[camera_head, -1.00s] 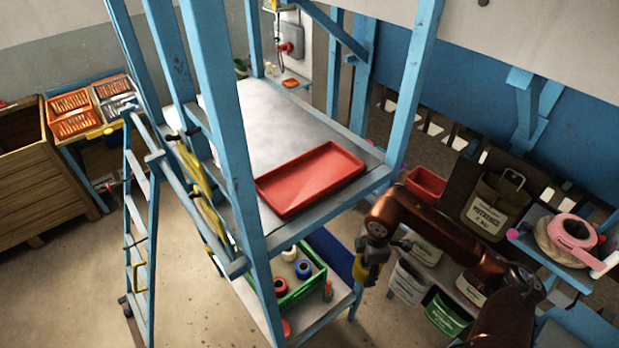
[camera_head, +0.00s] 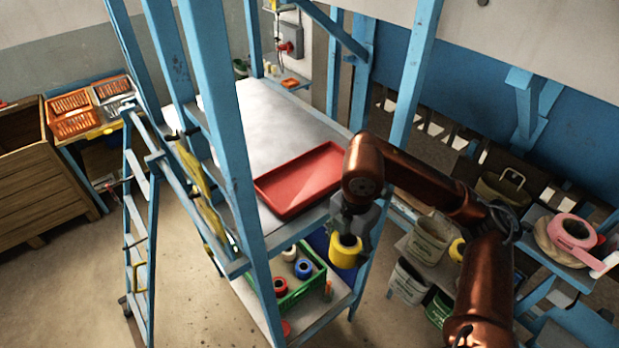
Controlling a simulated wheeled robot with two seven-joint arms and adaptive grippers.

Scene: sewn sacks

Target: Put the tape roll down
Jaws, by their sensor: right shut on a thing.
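A yellow tape roll (camera_head: 346,252) hangs from my right gripper (camera_head: 352,232), which is shut on it. My copper-coloured right arm reaches in from the lower right. The roll is in front of the right end of the blue-framed rack, lower in the picture than the red tray (camera_head: 298,184) on the upper shelf. I cannot tell whether the roll touches the rack. My left gripper is not in view.
The lower shelf (camera_head: 335,299) bears a green crate (camera_head: 309,287) with several rolls. Labelled sacks (camera_head: 431,240) hang at the right. A pink roll (camera_head: 573,232) lies on a small blue shelf.

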